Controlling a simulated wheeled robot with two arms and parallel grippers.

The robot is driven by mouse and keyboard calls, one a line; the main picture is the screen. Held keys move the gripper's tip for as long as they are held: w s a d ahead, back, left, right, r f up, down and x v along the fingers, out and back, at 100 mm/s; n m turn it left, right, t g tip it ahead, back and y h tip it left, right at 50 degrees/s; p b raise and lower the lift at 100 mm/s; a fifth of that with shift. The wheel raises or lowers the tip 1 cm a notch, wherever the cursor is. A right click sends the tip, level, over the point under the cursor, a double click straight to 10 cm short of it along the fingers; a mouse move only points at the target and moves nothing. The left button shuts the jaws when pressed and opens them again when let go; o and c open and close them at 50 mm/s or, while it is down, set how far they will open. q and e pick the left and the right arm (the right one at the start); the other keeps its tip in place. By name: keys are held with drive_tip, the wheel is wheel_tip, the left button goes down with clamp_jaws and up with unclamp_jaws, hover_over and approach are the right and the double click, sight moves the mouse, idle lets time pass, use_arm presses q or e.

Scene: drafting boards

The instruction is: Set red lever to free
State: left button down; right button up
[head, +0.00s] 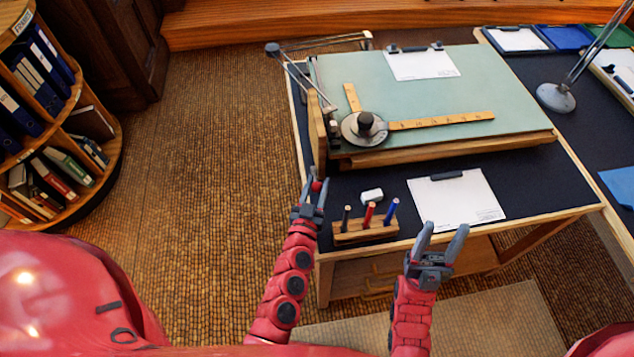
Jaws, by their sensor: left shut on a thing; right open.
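The red lever (316,186) shows as a small red spot at the front left of the drafting table, below the wooden side of the drafting board (480,85). My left gripper (314,185) is shut on it, and its fingers hide most of the lever. I cannot tell the lever's setting or any markings. My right gripper (444,236) is open and empty, in front of the table's front edge, below the white clipboard.
A wooden pen holder (352,236) with several markers and a white eraser (372,195) sit between my grippers. A clipboard (455,198) lies to the right. A drafting arm (365,127) rests on the board. A bookshelf (60,130) stands left; the floor between is clear.

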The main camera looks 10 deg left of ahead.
sight(319, 164)
use_arm(q)
drive_tip(key=shift+w+a+r+n+g+p, duration=0.15)
drive_tip(key=shift+w+r+n+g+p, duration=0.4)
drive_tip(key=shift+p, duration=2.2)
drive_tip(key=shift+w+a+r+g+p, duration=0.25)
drive_tip(key=shift+r+g+p, duration=0.6)
drive_tip(key=shift+p, duration=1.9)
drive_tip(key=shift+w+a+r+n+g+p, duration=0.2)
drive_tip(key=shift+w+r+g+p, duration=0.5)
drive_tip(key=shift+p, duration=2.05)
drive_tip(key=shift+s+d+f+g, duration=0.2)
drive_tip(key=shift+f+g, duration=0.1)
drive_tip(key=shift+f, duration=0.15)
drive_tip(key=c, duration=0.5)
unclamp_jaws()
